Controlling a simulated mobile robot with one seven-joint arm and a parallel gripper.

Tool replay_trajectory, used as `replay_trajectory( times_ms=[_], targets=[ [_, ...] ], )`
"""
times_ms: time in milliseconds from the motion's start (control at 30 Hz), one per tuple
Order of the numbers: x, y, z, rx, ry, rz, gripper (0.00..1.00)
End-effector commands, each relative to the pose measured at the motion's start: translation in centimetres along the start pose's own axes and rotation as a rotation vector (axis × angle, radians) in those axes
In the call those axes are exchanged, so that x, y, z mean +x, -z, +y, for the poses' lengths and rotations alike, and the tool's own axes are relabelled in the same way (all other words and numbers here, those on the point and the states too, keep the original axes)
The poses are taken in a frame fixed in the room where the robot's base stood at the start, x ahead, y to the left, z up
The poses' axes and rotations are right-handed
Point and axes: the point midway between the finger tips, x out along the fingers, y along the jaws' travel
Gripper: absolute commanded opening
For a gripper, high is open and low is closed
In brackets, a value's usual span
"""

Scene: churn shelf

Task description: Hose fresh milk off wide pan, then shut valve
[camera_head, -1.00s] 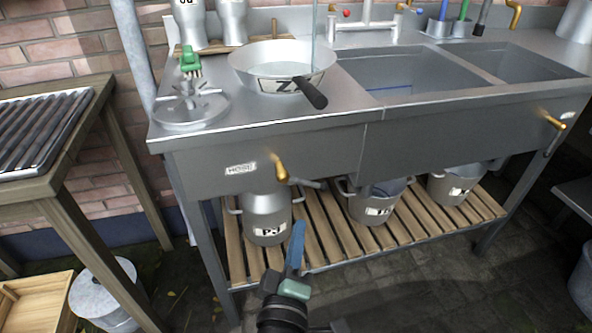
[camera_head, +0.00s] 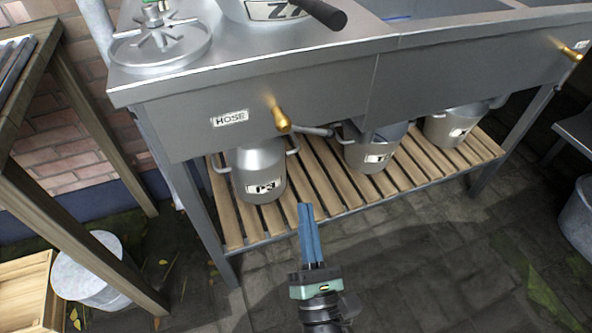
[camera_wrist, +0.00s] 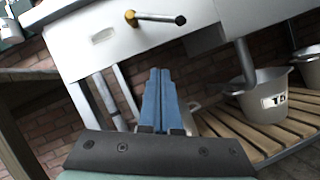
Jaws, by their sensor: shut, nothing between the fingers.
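The wide pan (camera_head: 268,12) stands on the steel counter at the top edge of the head view, mostly cut off; its label and black handle (camera_head: 322,12) show. A brass valve (camera_head: 281,119) with a grey lever (camera_head: 313,130) pointing right sits on the counter front beside the HOSE label (camera_head: 230,118). The valve also shows in the wrist view (camera_wrist: 131,18). My gripper (camera_head: 306,207) has blue fingers pressed together, with nothing between them. It is below and in front of the valve, apart from it. I cannot see milk or a hose for certain.
Below the counter a slatted shelf (camera_head: 327,182) holds a milk can (camera_head: 258,170) and two pots (camera_head: 372,150) (camera_head: 452,124). A wooden table (camera_head: 60,230) stands at left, with a white bucket (camera_head: 88,265) beneath. A spoked metal disc (camera_head: 160,42) lies on the counter. The floor in front is clear.

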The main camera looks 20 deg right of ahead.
Motion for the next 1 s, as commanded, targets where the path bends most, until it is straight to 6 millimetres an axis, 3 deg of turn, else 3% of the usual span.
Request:
replay_trajectory(
  times_ms=[533, 700, 1000],
  targets=[
    [10.1, -0.2, 0.1, 0.0, -0.003, -0.002, 0.0],
    [10.5, -2.9, 0.2, -0.001, 0.0, 0.0, 0.0],
    [10.6, -3.9, 0.1, 0.002, 0.0, 0.002, 0.0]
  ],
)
